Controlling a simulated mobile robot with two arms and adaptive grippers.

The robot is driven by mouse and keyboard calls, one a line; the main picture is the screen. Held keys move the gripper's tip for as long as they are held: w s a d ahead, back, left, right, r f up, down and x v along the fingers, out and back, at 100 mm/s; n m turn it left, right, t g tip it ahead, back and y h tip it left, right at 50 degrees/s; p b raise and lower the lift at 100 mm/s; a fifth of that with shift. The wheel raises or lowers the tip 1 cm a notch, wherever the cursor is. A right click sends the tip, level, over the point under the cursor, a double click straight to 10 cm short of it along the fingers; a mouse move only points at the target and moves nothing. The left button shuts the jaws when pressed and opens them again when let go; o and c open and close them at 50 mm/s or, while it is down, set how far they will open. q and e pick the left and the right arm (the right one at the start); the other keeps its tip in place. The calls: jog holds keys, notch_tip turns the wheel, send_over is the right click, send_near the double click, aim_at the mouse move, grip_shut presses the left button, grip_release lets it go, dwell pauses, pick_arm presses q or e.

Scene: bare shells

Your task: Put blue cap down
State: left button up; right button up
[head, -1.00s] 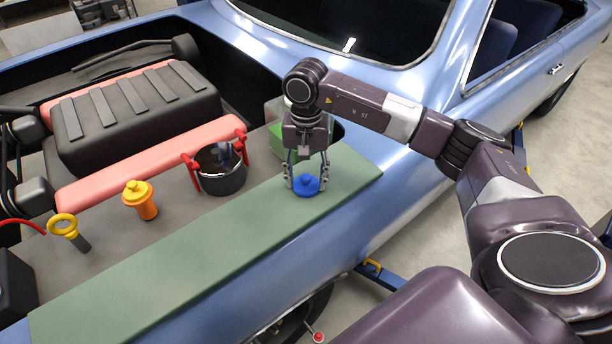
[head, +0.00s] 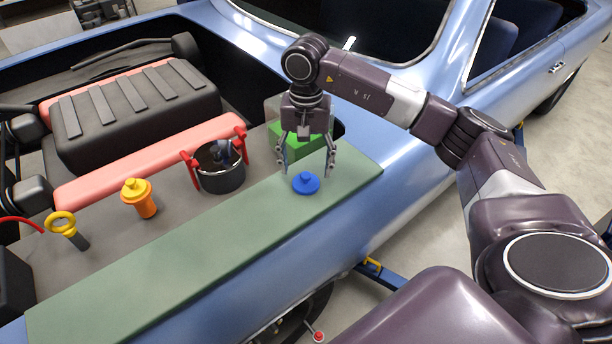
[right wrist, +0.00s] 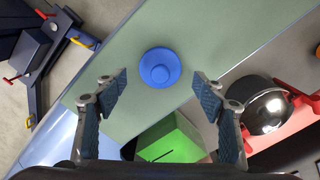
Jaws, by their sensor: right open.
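The blue cap (head: 306,183) is a round disc with a small knob on top. It lies on the green mat (head: 190,245) along the car's fender, near the mat's right end. My right gripper (head: 308,172) is open and empty above and just behind the cap, its fingers spread wide and apart from it. In the right wrist view the cap (right wrist: 160,68) lies on the mat just beyond and between the open fingertips (right wrist: 160,80). My left gripper is not in view.
A green block (head: 300,137) stands behind the gripper. A dark pot with red handles (head: 222,178), an orange filler with a yellow cap (head: 138,198) and a yellow-ringed dipstick (head: 68,230) stand left of it. The mat's left part is clear.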

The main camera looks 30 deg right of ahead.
aim_at(306, 175)
notch_tip(306, 175, up, 9)
jog(key=b, duration=0.1)
jog(key=shift+f, duration=0.2)
jog(key=shift+s+f, duration=0.1)
dwell(0.4)
